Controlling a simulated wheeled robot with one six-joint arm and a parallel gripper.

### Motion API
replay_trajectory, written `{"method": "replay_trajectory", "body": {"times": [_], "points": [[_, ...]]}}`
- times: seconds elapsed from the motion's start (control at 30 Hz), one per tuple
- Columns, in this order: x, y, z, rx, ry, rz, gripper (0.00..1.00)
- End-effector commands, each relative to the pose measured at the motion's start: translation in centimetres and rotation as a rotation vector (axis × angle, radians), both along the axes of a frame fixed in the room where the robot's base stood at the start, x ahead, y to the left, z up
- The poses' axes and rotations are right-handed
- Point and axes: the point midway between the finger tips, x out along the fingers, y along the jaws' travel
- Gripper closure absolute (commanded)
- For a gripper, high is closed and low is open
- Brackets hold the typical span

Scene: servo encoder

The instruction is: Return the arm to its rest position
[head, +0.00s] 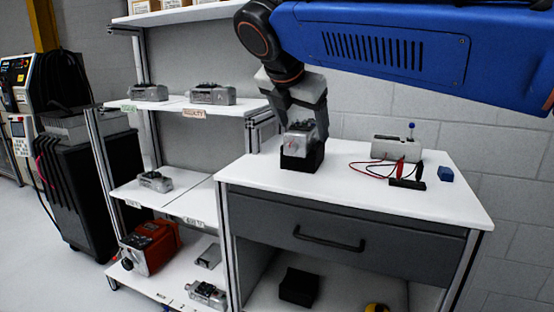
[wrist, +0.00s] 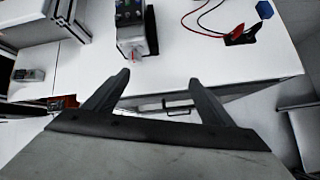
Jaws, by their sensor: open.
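My blue arm (head: 380,55) reaches in from the upper right, over the white workbench (head: 430,205). My gripper (head: 304,131) points down at the grey servo encoder (head: 300,138), which sits upright in a black holder (head: 302,161) on the bench. In the head view the fingers overlap the encoder's upper part. In the wrist view my gripper (wrist: 161,78) is open with nothing between its fingers. The encoder (wrist: 132,28) shows there beyond the fingertips, apart from them, with a small red mark on its near end.
A grey tester (head: 397,150) with red and black leads and a blue block (head: 446,174) stand right of the holder. The bench has a dark drawer (head: 310,225). Left, a shelf unit (head: 150,190) holds several similar grey units and a red machine (head: 150,245). The bench's front is clear.

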Motion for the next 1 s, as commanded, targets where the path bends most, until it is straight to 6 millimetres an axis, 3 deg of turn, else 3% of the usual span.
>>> {"method": "replay_trajectory", "body": {"times": [0.17,0.37,0.5,0.7,1.0], "points": [[-1.2,-3.9,-2.4,0.127,-0.002,-0.149,0.24],[-4.1,-10.0,-7.2,0.356,-0.010,-0.436,0.24],[-7.2,-14.1,-11.4,0.544,-0.025,-0.690,0.24],[-12.2,-18.7,-17.6,0.806,-0.058,-1.075,0.24],[-20.1,-22.6,-27.2,1.178,-0.142,-1.687,0.24]]}}
